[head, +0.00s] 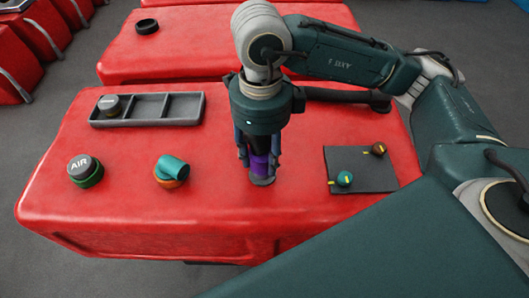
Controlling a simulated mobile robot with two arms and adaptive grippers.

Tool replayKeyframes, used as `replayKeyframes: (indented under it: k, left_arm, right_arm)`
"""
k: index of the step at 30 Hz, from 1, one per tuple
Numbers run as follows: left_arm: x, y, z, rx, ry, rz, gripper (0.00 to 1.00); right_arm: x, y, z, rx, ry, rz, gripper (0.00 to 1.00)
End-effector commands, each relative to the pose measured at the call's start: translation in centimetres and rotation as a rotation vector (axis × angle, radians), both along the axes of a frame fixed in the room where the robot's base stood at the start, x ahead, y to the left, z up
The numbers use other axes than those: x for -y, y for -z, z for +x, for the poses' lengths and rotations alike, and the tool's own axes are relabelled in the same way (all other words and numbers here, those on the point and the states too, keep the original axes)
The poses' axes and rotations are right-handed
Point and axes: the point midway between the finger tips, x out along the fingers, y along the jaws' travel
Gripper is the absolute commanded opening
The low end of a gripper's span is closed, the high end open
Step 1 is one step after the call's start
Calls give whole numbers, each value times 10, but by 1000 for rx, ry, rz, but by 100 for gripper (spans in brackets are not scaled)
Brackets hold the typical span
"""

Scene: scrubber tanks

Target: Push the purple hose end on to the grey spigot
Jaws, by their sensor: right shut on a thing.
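My right gripper (260,168) points straight down over the front red tank and is shut on the purple hose end (260,165). The purple hose end is upright between the fingers, which hide much of it. A grey piece (263,181), which looks like the grey spigot, shows directly under the purple hose end at the tank's top. I cannot tell whether the hose end is around the spigot or just resting on it. My left gripper is not in view.
On the red tank (215,215) stand a grey AIR cap (83,163) with a green ring and a teal elbow (173,166) on an orange base. A grey tray (183,122) lies behind them. A dark mat (362,178) at right bears teal (344,179) and brown (378,148) knobs.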

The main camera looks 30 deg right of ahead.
Motion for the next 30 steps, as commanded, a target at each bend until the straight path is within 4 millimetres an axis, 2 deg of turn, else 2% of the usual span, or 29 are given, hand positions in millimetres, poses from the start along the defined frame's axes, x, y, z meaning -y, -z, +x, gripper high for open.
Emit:
replayKeyframes:
  k: [1,30]
  left_arm:
    - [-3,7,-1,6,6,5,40]
    - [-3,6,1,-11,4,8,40]
  right_arm:
    - [0,5,0,0,0,0,14]
    - [0,11,0,1,0,1,14]
